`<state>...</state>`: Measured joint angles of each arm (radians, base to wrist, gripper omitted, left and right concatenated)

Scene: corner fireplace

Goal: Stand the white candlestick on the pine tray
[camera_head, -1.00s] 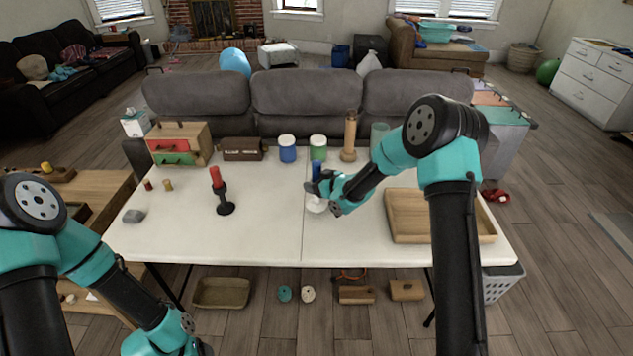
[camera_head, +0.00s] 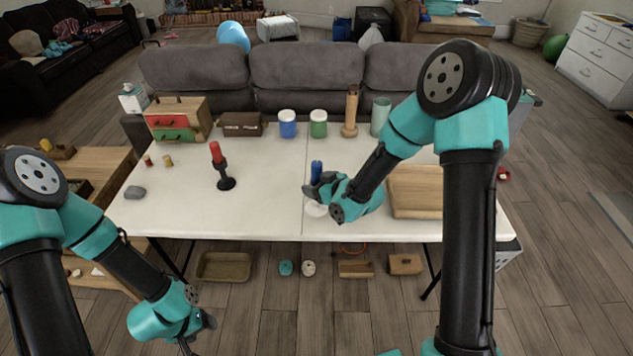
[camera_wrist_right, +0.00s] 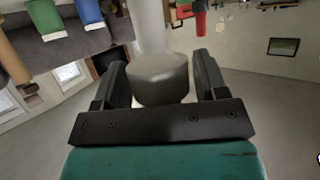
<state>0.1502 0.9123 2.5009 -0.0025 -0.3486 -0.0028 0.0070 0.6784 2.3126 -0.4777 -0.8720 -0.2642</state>
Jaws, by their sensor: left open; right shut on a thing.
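The white candlestick shows in the right wrist view (camera_wrist_right: 158,75) between my right gripper's fingers. In the head view its white base (camera_head: 316,209) shows just below the gripper, with a blue candle (camera_head: 316,168) on top. It looks upright; I cannot tell whether the base touches the table. My right gripper (camera_head: 314,190) is shut on the candlestick's stem. The pine tray (camera_head: 415,198) lies on the table to the right, partly hidden by my right arm. My left gripper (camera_head: 203,328) is open and empty, low at the left in front of the table.
A black candlestick with a red candle (camera_head: 219,165) stands on the left half of the table (camera_head: 262,205). A grey stone (camera_head: 135,192) lies at the left. Blue (camera_head: 287,124) and green (camera_head: 318,124) jars and a wooden candlestick (camera_head: 350,115) stand along the back.

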